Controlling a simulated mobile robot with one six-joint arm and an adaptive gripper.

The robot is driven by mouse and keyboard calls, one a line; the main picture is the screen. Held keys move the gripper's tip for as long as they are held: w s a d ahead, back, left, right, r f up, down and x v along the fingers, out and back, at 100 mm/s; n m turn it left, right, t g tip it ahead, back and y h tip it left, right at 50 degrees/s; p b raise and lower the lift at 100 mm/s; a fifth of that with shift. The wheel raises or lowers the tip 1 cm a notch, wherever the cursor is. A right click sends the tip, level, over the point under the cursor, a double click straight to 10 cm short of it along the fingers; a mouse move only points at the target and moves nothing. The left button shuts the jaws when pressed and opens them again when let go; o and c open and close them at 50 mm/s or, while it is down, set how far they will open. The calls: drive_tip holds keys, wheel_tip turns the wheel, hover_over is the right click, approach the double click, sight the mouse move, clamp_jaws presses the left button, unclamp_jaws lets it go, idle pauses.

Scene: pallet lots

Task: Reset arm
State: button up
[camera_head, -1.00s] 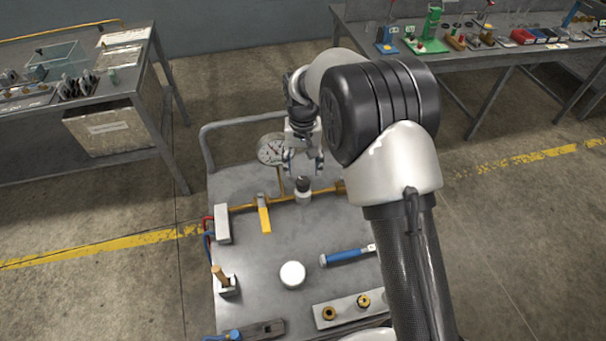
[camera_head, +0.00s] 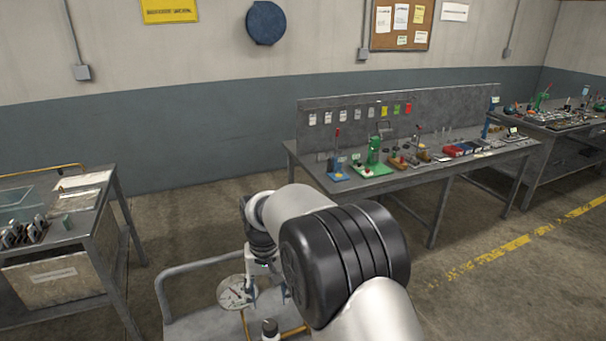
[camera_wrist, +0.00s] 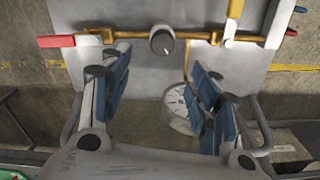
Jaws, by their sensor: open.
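My gripper (camera_head: 268,292) hangs over the far end of a grey metal cart (camera_head: 190,322) in the head view. In the wrist view my gripper (camera_wrist: 160,95) shows two blue-padded fingers spread wide with nothing between them. A round white dial gauge (camera_wrist: 178,104) shows beyond the right finger and is partly covered by it. The gauge (camera_head: 232,292) also shows left of my gripper in the head view. A brass pipe with a dark-topped round fitting (camera_wrist: 162,40) runs across the cart ahead of the fingers, apart from them.
A bench with small tools (camera_head: 440,172) stands along the wall at the right. A grey table (camera_head: 100,225) with a box below stands at the left. The cart's tube handle (camera_head: 200,265) rises near my gripper. Floor between is open.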

drive_tip(key=s+d+r+m+t, duration=0.1)
drive_tip(key=s+d+r, duration=0.4)
drive_tip(key=d+r, duration=0.35)
drive_tip(key=s+d+r+t, duration=0.1)
drive_tip(key=s+d+r, duration=0.55)
drive_tip(key=r, duration=0.25)
drive_tip(key=s+d+t, duration=0.1)
drive_tip(key=s+d, duration=0.4)
drive_tip(key=s, duration=0.4)
drive_tip(key=s+d+m+t, duration=0.1)
drive_tip(key=s+d, duration=0.4)
drive_tip(key=s, duration=0.4)
drive_tip(key=shift+s+d+m+t, duration=0.25)
drive_tip(key=shift+d+m+t, duration=0.05)
drive_tip(key=shift+d, duration=0.05)
